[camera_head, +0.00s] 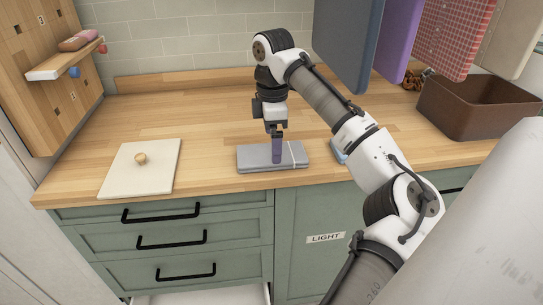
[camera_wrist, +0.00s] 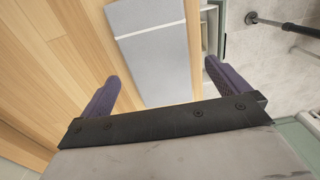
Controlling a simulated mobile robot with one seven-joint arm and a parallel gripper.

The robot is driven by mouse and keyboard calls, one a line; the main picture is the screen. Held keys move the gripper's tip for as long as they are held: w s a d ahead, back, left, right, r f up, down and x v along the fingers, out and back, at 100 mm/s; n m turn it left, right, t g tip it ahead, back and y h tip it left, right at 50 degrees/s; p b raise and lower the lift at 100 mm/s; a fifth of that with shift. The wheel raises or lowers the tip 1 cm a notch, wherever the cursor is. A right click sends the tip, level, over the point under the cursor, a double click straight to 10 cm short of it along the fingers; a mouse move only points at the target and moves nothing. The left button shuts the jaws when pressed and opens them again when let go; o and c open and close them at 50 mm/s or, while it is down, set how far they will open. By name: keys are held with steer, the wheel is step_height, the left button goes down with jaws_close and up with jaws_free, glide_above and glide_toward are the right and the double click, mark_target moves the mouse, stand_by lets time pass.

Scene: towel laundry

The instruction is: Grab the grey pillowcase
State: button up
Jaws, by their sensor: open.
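The grey pillowcase (camera_head: 256,158) lies folded flat on the wooden counter near its front edge, with a thin pale stripe across its right part. In the wrist view the folded grey cloth (camera_wrist: 152,70) shows ahead of and between the fingers, with the pale stripe near its far end. My gripper (camera_head: 277,160) points down over the middle of the pillowcase. I cannot tell whether the fingertips touch the cloth.
A light blue item (camera_head: 338,151) lies right of the pillowcase, partly hidden by my arm. A white lid with a wooden knob (camera_head: 128,180) is at left. A brown basket (camera_head: 470,112) stands at right under hanging cloths (camera_head: 347,40). Green cabinets (camera_head: 315,210), one labelled LIGHT, are below.

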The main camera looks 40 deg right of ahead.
steer(key=f, duration=0.4)
steer(key=shift+w+p, duration=0.2)
steer(key=shift+p, duration=0.1)
steer(key=c, duration=1)
steer(key=shift+o, duration=0.2)
steer(key=shift+r, duration=0.1)
